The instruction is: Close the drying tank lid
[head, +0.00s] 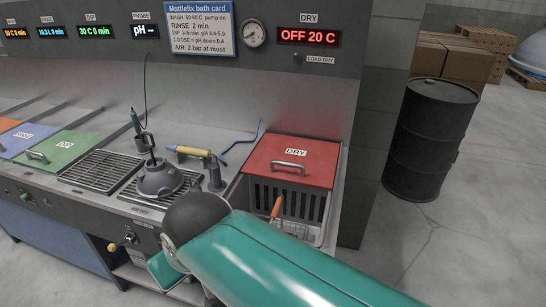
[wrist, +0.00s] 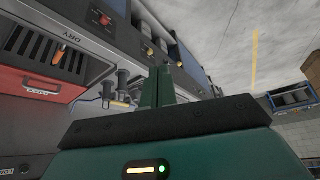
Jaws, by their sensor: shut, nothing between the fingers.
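The red drying tank lid (head: 310,152), marked DRY with a metal bar handle (head: 288,168), covers the rear part of the tank. The front part of the tank (head: 325,215) is uncovered, showing a slotted wall and a basket with an orange grip (head: 276,208). The lid (wrist: 18,82) and the orange grip (wrist: 60,52) show at the left of the wrist view. My gripper (wrist: 163,75) is shut and empty, apart from the lid and its handle. In the head view my teal arm hides the tank's front left corner, and I cannot make out the fingertips.
Left of the tank stand a grey part (head: 160,180) on a grate, a yellow-handled tool (head: 190,151) and a blue hook (head: 240,145). The panel (head: 110,30) rises behind. A black barrel (head: 428,140) stands right on the floor, with open floor before it.

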